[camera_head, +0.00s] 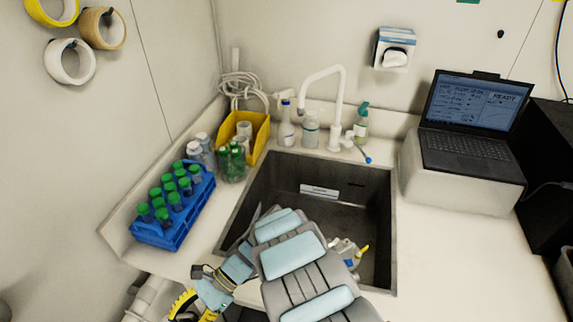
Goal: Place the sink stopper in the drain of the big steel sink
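The big steel sink (262,187) is a dark grey rectangular basin set in the pale counter. My grey arm with light-blue pads crosses its front part and covers the lower left of the basin. The drain cannot be made out. No sink stopper can be made out. Small metallic, blue and yellow parts (350,252) show beside my arm inside the basin outline; I cannot tell what they are. My gripper's fingers cannot be seen.
A white faucet (336,110) stands behind the sink, with bottles (286,130) beside it. A blue rack (165,235) of green-capped tubes and a yellow bin (259,135) stand left. A laptop (468,145) sits on a white block at right. The right counter (480,260) is clear.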

